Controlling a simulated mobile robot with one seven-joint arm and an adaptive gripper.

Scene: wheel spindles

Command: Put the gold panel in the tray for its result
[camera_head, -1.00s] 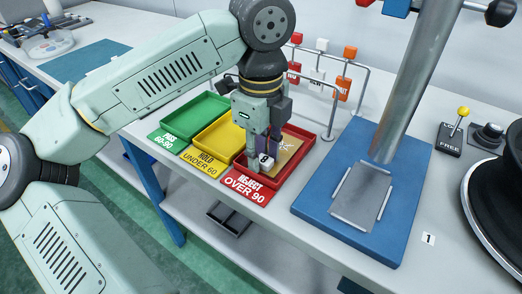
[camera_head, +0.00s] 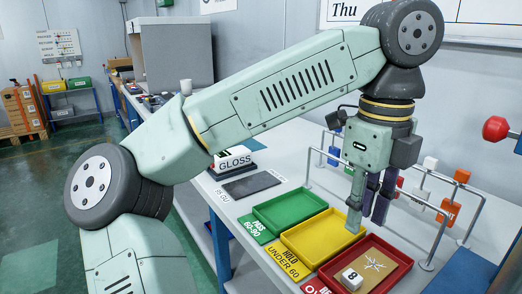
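The gold panel (camera_head: 375,266), with a white star-like mark, lies in the red tray (camera_head: 404,278) at the lower right. A small white block (camera_head: 351,279) marked 8 sits at the panel's near left corner. The red tray's label is partly cut off by the picture edge. The yellow tray (camera_head: 298,239), labelled HOLD UNDER 60, stands beside it and is empty. The green tray (camera_head: 278,213), labelled PASS 60-90, is also empty. My gripper (camera_head: 367,222) points down above the border of the yellow and red trays, fingers apart with nothing between them, clear of the panel.
A wire rack (camera_head: 436,226) with red, white, orange and blue tags stands close behind the trays and my gripper. A GLOSS device (camera_head: 236,163) and a dark plate (camera_head: 251,185) lie left of the trays. A blue base (camera_head: 463,272) is at the right edge.

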